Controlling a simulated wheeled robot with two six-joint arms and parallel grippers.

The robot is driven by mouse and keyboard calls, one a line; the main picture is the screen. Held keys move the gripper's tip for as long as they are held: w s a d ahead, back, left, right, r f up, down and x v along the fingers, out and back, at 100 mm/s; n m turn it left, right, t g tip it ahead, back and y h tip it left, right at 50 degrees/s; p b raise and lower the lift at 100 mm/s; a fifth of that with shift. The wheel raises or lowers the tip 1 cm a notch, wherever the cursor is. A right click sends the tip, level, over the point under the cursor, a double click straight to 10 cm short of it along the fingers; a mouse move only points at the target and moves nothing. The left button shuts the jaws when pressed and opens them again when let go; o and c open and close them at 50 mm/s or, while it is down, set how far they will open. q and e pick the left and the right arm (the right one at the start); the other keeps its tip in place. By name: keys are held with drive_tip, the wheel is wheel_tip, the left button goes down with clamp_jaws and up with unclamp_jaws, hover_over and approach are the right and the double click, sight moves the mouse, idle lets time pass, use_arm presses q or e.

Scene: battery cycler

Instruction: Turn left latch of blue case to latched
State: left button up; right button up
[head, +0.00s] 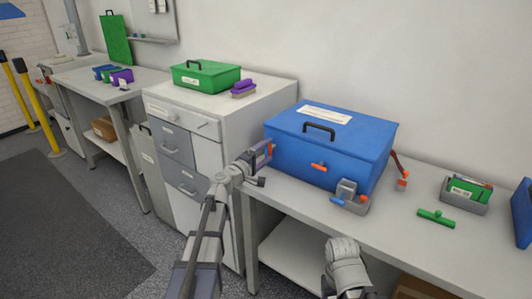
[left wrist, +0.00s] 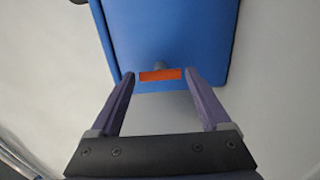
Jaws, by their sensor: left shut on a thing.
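The blue case (head: 335,145) stands shut on the bench, with a black handle and a white label on its lid. Its left latch (head: 271,149) is a small orange bar near the case's left front corner, mostly covered by my left gripper (head: 262,154). In the left wrist view the orange latch (left wrist: 160,75) lies crosswise between the fingertips of my left gripper (left wrist: 160,80), against the blue case (left wrist: 170,40). The left gripper is shut on this latch. Another orange latch (head: 319,166) shows on the case's front. My right gripper is not in view.
A grey holder (head: 348,190) with small blue and orange parts stands at the case's front. A red-brown lever-like part (head: 399,168) is at its right. Drawers (head: 187,150) stand left.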

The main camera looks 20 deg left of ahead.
use_arm(q)
drive_tip(key=o, duration=1.2)
drive_tip(key=shift+s, duration=0.15)
drive_tip(key=v, duration=0.7)
drive_tip(key=shift+s, duration=0.25)
drive_tip(key=shift+a, duration=0.1)
